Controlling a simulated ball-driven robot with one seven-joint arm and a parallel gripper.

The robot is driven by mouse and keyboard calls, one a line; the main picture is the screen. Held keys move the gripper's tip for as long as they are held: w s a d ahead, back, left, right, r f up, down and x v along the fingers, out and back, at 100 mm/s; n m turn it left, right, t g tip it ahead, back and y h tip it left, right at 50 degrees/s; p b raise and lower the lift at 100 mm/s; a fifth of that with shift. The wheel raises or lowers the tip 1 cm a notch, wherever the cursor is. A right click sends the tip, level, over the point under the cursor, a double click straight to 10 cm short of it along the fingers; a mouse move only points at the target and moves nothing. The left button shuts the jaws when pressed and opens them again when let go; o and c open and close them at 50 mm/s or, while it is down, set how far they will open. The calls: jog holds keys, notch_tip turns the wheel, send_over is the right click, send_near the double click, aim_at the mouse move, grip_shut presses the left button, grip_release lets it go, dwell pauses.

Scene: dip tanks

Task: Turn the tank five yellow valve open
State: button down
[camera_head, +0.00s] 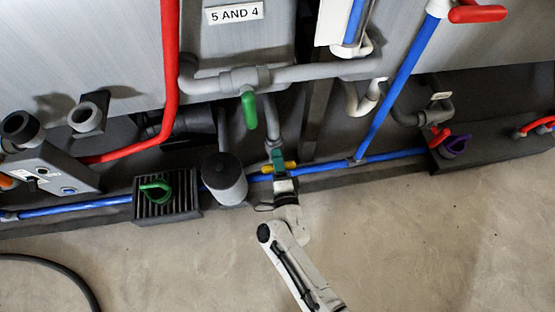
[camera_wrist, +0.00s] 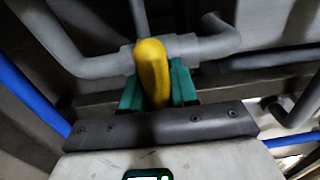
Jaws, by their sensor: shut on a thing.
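The yellow valve handle (camera_head: 284,166) shows low in front of the tanks in the head view, by the blue pipe near the floor. In the wrist view the yellow handle (camera_wrist: 152,72) stands up between the green fingers of my gripper (camera_wrist: 158,88). My gripper (camera_head: 277,160) is shut on the handle. The handle's lower part is hidden by my gripper's dark front plate. Grey pipe fittings (camera_wrist: 195,46) lie just behind the handle. I cannot tell how far the valve is turned.
A sign reading "5 AND 4" (camera_head: 235,14) is on the tank above. A green valve handle (camera_head: 249,110) hangs just above left of my gripper. A grey cylinder (camera_head: 225,178) stands close left. Blue pipe (camera_head: 330,168) runs along the floor edge. The floor in front is clear.

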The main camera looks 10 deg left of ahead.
jog(key=shift+n, duration=0.4)
jog(key=n+p, duration=0.1)
jog(key=n, duration=0.2)
jog(key=shift+n, duration=0.3)
jog(key=n+p, duration=0.1)
jog(key=n, duration=0.3)
jog(key=shift+n, duration=0.3)
jog(key=n+p, duration=0.1)
jog(key=n, duration=0.3)
jog(key=shift+n, duration=0.3)
jog(key=shift+f+n+p, duration=0.1)
jog(key=shift+n+p, duration=0.25)
jog(key=shift+n, duration=1.85)
jog(key=c, duration=1)
grip_release()
jog(key=shift+o, duration=0.2)
jog(key=p+v, duration=0.4)
jog(key=v, duration=0.7)
